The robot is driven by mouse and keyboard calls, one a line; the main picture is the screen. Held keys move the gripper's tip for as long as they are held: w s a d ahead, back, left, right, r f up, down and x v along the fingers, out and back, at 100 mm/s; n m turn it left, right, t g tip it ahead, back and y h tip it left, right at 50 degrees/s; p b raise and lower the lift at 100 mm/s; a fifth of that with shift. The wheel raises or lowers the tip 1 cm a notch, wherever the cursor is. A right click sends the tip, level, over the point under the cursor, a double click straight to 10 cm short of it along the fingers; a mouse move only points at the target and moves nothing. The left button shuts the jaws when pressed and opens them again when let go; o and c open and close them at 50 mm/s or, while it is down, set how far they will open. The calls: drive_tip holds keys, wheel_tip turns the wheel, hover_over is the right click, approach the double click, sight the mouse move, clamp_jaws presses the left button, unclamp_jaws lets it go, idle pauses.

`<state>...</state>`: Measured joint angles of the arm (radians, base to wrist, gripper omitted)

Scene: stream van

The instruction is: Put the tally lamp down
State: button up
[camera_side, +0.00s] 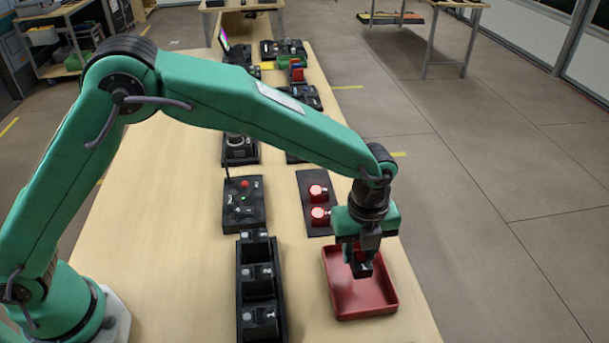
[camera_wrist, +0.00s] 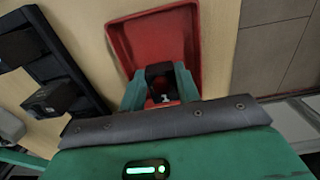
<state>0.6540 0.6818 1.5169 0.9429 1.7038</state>
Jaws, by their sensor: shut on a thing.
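My gripper (camera_side: 362,266) is over the red tray (camera_side: 385,303), near the table's right edge, pointing down. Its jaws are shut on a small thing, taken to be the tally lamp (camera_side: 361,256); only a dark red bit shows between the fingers. In the wrist view my gripper (camera_wrist: 161,92) is in front of the red tray (camera_wrist: 150,35), with a small whitish and red part of the lamp (camera_wrist: 163,98) between the jaws. The fingers hide most of it. I cannot tell whether the lamp touches the tray floor. The visible tray floor is bare.
A dark plate with two red round pieces (camera_side: 318,192) lies just behind the tray. A black rack of compartments (camera_side: 261,290) stands to the left, with a black control box (camera_side: 244,203) behind it. More equipment (camera_side: 285,50) fills the far end. The table's near left is clear.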

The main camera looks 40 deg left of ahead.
sight(357, 262)
drive_tip(key=shift+w+f, duration=0.1)
drive_tip(key=shift+f, duration=0.05)
drive_tip(key=shift+f, duration=1.9)
drive_tip(key=shift+f, duration=0.1)
drive_tip(key=o, duration=1)
wheel_tip(357, 262, up, 12)
drive_tip(key=shift+r, duration=0.15)
drive_tip(key=shift+a, duration=0.1)
